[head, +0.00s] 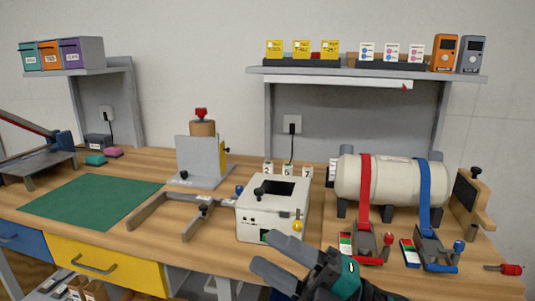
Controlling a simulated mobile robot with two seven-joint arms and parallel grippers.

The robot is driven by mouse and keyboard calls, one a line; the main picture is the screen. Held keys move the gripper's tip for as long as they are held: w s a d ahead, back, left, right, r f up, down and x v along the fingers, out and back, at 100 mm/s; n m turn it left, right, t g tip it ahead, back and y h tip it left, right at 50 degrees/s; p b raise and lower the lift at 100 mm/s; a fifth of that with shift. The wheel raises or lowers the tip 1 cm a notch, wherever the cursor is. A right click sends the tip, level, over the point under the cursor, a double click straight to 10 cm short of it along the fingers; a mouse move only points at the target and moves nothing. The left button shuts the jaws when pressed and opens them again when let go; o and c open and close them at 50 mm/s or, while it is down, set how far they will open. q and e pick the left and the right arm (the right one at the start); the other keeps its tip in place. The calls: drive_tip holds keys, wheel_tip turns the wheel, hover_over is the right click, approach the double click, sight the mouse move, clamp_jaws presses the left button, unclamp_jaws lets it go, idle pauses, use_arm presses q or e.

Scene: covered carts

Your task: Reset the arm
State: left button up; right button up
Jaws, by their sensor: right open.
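My right gripper (292,270) comes in at the bottom centre, dark with a teal part. Its two grey fingers are apart with nothing between them. It is just in front of the white box (272,222) with a dark top window and a yellow knob, overlapping the bench's front edge in the picture. Whether it touches anything cannot be told. My left gripper is not in view.
A cream tank (392,182) with red and blue straps stands at the right behind two ratchet clamps (370,245). A grey frame (172,208) lies left of the white box. The green mat (90,203) is bare. A red-handled tool (505,269) lies far right.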

drive_tip(key=w+d+f+m+t+h, duration=0.1)
drive_tip(key=d+f+m+t+h, duration=0.4)
drive_tip(key=f+m+h, duration=0.45)
drive_tip(key=w+d+f+m+t+h, duration=0.1)
drive_tip(key=d+f+m+t+h, duration=0.45)
drive_tip(key=m, duration=0.65)
drive_tip(key=s+d+f+m+g+h, duration=0.2)
drive_tip(key=s+f, duration=0.4)
drive_tip(key=f, duration=0.3)
drive_tip(key=s+d+f+m+g+h, duration=0.3)
drive_tip(key=s+f+m+g, duration=0.1)
drive_tip(key=s+f, duration=0.3)
wheel_tip(320, 180, down, 3)
drive_tip(key=shift+d+r+m, duration=0.2)
drive_tip(key=shift+d+m, duration=0.2)
drive_tip(key=shift+m, duration=0.45)
